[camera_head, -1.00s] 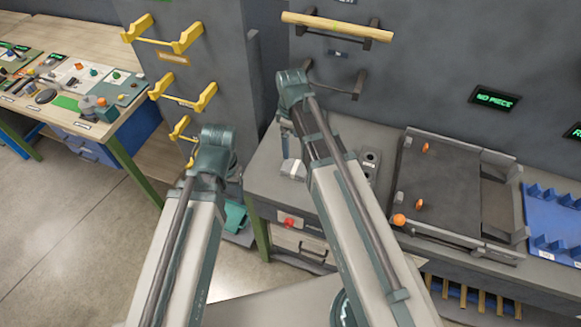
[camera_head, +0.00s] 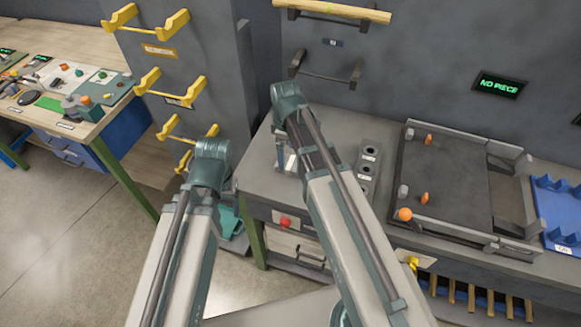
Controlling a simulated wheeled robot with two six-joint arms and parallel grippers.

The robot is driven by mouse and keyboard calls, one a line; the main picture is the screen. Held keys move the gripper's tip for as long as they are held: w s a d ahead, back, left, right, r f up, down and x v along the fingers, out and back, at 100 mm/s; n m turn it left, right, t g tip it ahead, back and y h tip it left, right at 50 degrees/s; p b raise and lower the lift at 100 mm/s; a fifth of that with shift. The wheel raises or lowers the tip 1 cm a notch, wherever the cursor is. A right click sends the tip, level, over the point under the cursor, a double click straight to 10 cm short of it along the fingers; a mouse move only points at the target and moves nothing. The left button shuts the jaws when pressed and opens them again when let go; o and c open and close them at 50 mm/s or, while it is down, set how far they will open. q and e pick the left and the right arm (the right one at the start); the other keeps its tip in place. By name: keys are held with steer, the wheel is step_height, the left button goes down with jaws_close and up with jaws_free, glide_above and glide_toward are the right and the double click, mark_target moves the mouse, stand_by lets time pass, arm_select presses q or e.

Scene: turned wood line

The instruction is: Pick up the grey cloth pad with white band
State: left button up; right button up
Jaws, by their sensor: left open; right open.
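A small light grey piece with a white band (camera_head: 291,162), which looks like the cloth pad, lies on the grey bench top (camera_head: 262,168). My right arm stands in front of it and hides part of it, so its full shape cannot be made out. Both of my arms rise from the bottom edge and bend at teal joints. The left joint is in front of the gap beside the bench, the right one above the bench's left part.
A grey block with dark round holes (camera_head: 368,165) stands right of my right arm. Further right are a dark framed tray (camera_head: 445,185) with orange pegs and a blue rack (camera_head: 558,210). Yellow hooks (camera_head: 165,85) stick out from the pillar. A red button (camera_head: 285,222) is on the bench front.

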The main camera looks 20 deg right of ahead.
mark_target(289, 162)
steer(key=f+b, duration=0.4)
steer(key=f, duration=0.1)
steer(key=shift+d+f+b, duration=0.1)
steer(key=shift+d+b, duration=0.2)
steer(key=shift+b, duration=0.05)
steer(key=c, duration=1.2)
steer(key=shift+r, duration=0.2)
step_height(289, 162, up, 10)
steer(key=p, duration=1)
steer(key=shift+f, duration=0.1)
